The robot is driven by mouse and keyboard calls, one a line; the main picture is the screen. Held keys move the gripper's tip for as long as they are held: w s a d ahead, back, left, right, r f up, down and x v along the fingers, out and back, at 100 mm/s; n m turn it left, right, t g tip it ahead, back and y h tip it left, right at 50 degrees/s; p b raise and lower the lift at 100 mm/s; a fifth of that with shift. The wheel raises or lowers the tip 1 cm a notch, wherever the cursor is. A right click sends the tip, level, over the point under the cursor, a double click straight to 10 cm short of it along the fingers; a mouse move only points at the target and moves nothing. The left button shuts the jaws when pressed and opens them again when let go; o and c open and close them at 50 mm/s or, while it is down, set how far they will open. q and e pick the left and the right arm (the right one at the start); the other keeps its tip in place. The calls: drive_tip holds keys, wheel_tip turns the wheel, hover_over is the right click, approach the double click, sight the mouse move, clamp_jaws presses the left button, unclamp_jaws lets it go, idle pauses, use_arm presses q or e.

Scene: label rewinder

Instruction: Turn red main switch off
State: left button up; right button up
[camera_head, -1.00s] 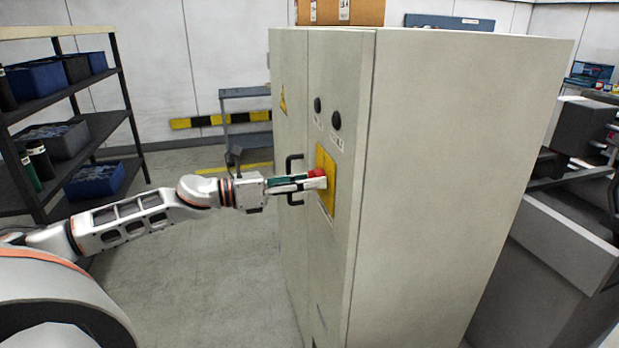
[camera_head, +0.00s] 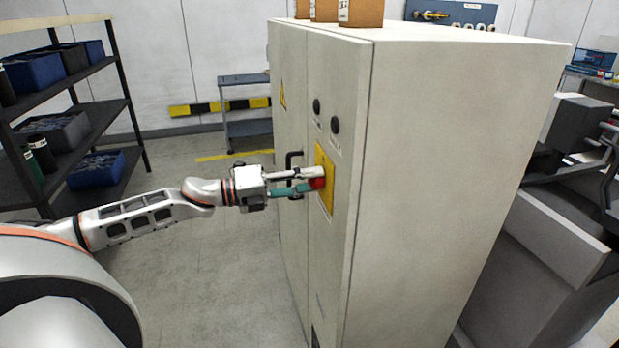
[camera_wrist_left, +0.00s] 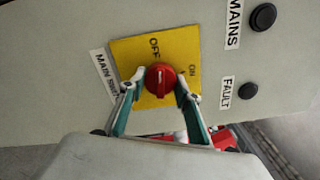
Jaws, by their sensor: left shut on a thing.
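The red main switch (camera_head: 319,184) is a round knob on a yellow plate (camera_head: 327,200) on the front of a tall grey cabinet. My left gripper (camera_head: 318,178) is shut on the knob, with a pale finger above and a teal finger below in the head view. In the left wrist view the knob (camera_wrist_left: 160,79) sits between the two fingertips, one on each side. The plate (camera_wrist_left: 126,52) there carries the words OFF and ON. I cannot tell surely which word the knob's pale mark points to. My right gripper is not in view.
The cabinet (camera_head: 450,150) has a black handle (camera_head: 294,160) close by my left gripper and two dark round lamps (camera_head: 335,124) above the plate. Brown boxes (camera_head: 360,12) stand on top. A shelf with bins (camera_head: 95,170) is at left. Open floor lies between.

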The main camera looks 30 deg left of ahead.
use_arm(q)
drive_tip(key=shift+r+n, duration=0.1)
drive_tip(key=shift+n, duration=0.8)
drive_tip(key=o, duration=1.1)
drive_tip(key=v, duration=1.2)
